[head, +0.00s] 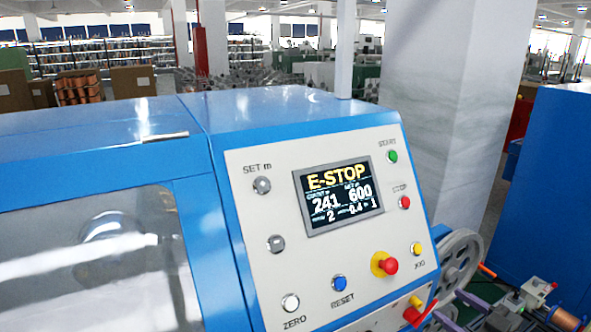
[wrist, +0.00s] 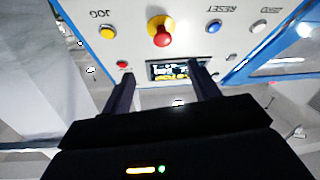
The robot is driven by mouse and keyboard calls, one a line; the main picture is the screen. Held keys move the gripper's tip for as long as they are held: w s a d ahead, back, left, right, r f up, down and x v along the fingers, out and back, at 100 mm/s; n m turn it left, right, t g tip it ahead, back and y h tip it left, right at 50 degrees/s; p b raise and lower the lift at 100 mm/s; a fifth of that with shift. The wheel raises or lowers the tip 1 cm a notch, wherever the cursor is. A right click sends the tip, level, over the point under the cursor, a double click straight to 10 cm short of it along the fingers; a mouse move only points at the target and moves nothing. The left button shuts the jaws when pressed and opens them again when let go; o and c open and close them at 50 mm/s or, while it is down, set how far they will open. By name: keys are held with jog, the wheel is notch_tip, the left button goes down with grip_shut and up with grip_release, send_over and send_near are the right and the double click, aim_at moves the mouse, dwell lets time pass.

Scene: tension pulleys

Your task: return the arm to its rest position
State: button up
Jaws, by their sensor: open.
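My gripper (wrist: 162,85) shows in the wrist view with its two dark fingers apart and nothing between them. It points toward the control panel, which appears upside down there. The panel's screen (wrist: 172,71) shows between and beyond the fingers. The red emergency-stop button (wrist: 162,38) on its yellow collar lies beyond the fingertips, apart from them. In the head view the arm and gripper do not show.
The blue machine housing (head: 90,130) with a clear cover (head: 90,260) fills the left. A grey pulley wheel (head: 460,260) stands right of the panel. A pale pillar (head: 435,90) rises behind, and a blue cabinet (head: 550,190) stands at the far right.

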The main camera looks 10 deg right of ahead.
jog(key=w+a+f+m+g+h, duration=0.45)
jog(key=w+a+h, duration=0.2)
jog(key=w, duration=0.35)
jog(key=s+a+f+m+g, duration=0.2)
jog(key=s+a+m+g, duration=0.1)
jog(key=s+a+g, duration=0.6)
jog(key=s+a+h, duration=0.1)
jog(key=s+a, duration=0.3)
jog(key=a, duration=0.4)
jog(key=shift+f, duration=0.35)
